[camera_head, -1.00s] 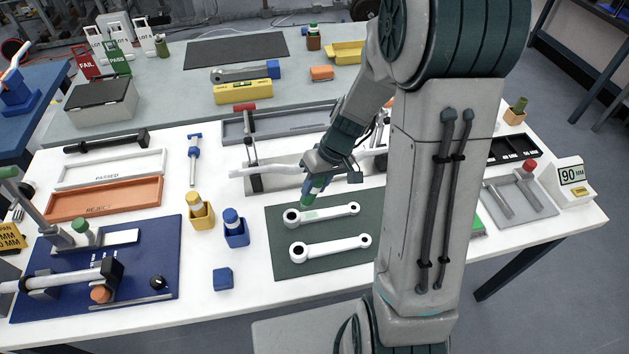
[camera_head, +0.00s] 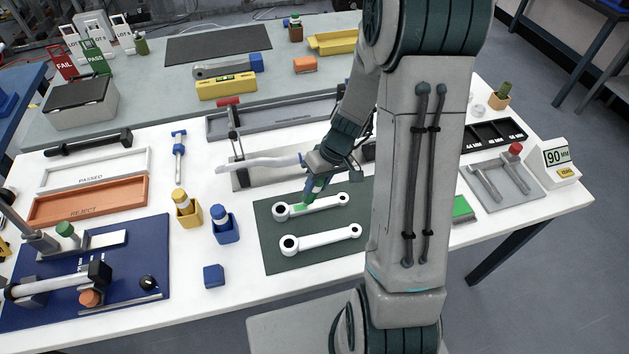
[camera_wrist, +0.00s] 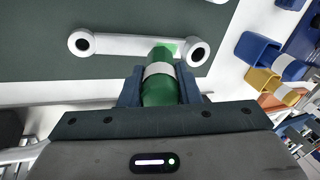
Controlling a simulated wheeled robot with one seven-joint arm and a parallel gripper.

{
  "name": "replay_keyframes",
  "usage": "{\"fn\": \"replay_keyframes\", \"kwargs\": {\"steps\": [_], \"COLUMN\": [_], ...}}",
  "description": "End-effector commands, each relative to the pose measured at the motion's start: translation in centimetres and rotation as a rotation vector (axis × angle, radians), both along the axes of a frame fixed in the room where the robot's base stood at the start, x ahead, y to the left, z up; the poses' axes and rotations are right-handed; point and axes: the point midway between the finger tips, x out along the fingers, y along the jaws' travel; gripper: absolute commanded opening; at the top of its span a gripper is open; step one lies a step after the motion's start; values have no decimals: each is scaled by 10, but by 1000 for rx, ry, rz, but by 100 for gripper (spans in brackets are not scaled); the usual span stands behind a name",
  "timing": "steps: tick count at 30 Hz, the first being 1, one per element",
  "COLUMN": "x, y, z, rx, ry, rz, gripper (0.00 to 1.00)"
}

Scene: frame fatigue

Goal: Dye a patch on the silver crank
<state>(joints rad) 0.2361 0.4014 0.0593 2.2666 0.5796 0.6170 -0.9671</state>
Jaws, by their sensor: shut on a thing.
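Two pale silver cranks lie side by side on a dark green mat (camera_head: 275,255). The far crank (camera_head: 327,203) has a bright green patch near its larger left ring; the near crank (camera_head: 325,238) shows no patch. My gripper (camera_head: 317,181) is shut on a green marker with a white band (camera_wrist: 160,85), pointing down at the far crank. In the wrist view that crank (camera_wrist: 120,44) lies beyond the marker, with green showing beside the tip. The tip is at the patch, but I cannot tell whether it touches.
Left of the mat stand a yellow holder (camera_head: 188,214), a blue holder (camera_head: 226,232) and a blue block (camera_head: 213,276). A grey fixture with a long lever (camera_head: 258,162) lies behind the mat. A green pad (camera_head: 462,210) is right of my arm.

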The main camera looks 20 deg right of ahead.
Motion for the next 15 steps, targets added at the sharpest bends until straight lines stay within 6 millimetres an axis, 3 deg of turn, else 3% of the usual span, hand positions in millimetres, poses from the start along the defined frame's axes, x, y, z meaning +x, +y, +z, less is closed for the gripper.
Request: {"fn": "replay_keyframes", "kwargs": {"steps": [10, 15], "x": [0, 0], "y": [28, 27], "z": [-2, 25], "rx": [0, -1], "ry": [0, -2], "rz": [-9, -11], "gripper": [7, 7]}}
